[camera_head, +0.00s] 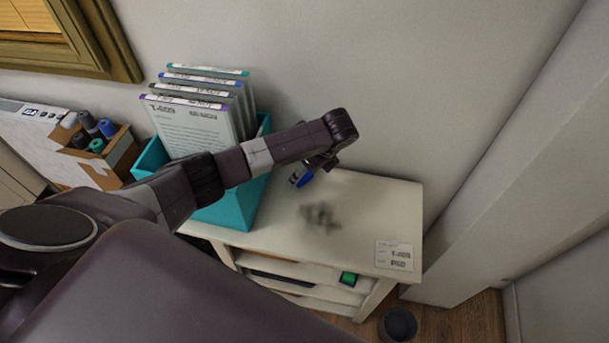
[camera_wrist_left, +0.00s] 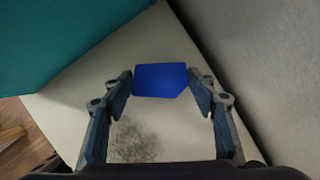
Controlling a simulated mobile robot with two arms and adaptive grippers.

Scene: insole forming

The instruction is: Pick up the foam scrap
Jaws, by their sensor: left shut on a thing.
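The foam scrap (camera_wrist_left: 162,80) is a small blue flat piece with one cut corner. In the left wrist view it sits between the two fingers of my left gripper (camera_wrist_left: 163,88), which is shut on it. In the head view the blue scrap (camera_head: 304,180) shows just below my left gripper (camera_head: 301,176), over the white cabinet top (camera_head: 385,205). I cannot tell exactly how high it is above the surface. My right gripper is not in view.
A teal bin (camera_head: 233,208) with several upright folders (camera_head: 193,118) stands left of the gripper. A dark smudge (camera_head: 320,217) marks the cabinet top, with a label (camera_head: 394,255) at its right corner. Walls stand behind and right. A dark round bin (camera_head: 398,324) is on the floor.

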